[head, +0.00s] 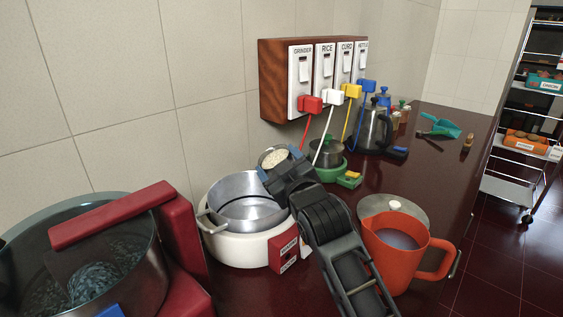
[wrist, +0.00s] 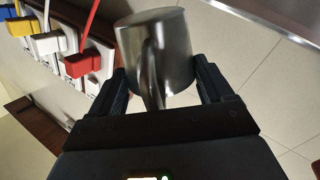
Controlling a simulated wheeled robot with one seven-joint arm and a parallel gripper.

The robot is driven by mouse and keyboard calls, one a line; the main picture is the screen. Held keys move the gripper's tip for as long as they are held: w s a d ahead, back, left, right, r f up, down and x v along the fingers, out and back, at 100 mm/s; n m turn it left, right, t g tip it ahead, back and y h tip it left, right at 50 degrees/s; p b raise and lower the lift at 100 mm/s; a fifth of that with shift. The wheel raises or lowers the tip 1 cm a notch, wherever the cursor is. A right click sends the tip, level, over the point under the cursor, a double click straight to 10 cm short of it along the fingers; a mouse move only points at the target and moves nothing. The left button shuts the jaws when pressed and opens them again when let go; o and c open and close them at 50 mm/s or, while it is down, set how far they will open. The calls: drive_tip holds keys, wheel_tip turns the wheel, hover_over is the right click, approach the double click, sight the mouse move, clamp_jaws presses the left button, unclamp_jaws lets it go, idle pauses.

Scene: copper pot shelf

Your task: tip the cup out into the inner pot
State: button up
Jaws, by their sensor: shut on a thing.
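The metal cup (head: 274,157) holds pale grains and shows in the head view just behind and above the right rim of the inner pot. My gripper (head: 281,165) is shut on the cup, one finger on each side. In the wrist view the shiny steel cup (wrist: 158,48) sits between the fingers of my gripper (wrist: 161,82), its handle towards the camera. The cup looks about upright, with its grains still inside. The inner pot (head: 243,187) is a wide silver pot, seated in the white cooker body (head: 238,249). No grains are visible in it, but its floor is partly hidden.
An orange jug (head: 390,265) of liquid stands right of my arm, with a metal lid (head: 398,207) behind it. A large dark pot in a red grinder-like unit (head: 180,240) is at left. A green-based pot (head: 327,155), a kettle (head: 374,128) and plugged cords stand behind.

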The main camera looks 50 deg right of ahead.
drive_tip(key=shift+w+a+f+n+b, duration=0.1)
drive_tip(key=shift+a+f+n+b, duration=0.2)
drive_tip(key=shift+f+n, duration=0.3)
drive_tip(key=shift+w+a+f+n+b, duration=0.15)
drive_tip(key=shift+f+n+b, duration=0.1)
drive_tip(key=shift+f+n, duration=0.35)
drive_tip(key=n+p, duration=0.1)
drive_tip(key=n, duration=0.1)
drive_tip(key=a+r+n+p, duration=0.1)
drive_tip(key=n, duration=0.1)
drive_tip(key=n+p, duration=0.1)
drive_tip(key=shift+w+a+r+n, duration=0.15)
drive_tip(key=shift+w+r+n, duration=0.15)
drive_tip(key=shift+r+n, duration=0.1)
drive_tip(key=a+n+p, duration=0.1)
drive_tip(key=n, duration=0.2)
drive_tip(key=w+a+n+p, duration=0.1)
drive_tip(key=n+p, duration=0.1)
drive_tip(key=n, duration=0.1)
drive_tip(key=a+n+p, duration=0.1)
drive_tip(key=n, duration=0.2)
drive_tip(key=shift+w+r+n, duration=0.15)
drive_tip(key=shift+w+n, duration=0.1)
drive_tip(key=shift+n, duration=0.15)
idle(0.7)
drive_tip(key=shift+s, duration=0.1)
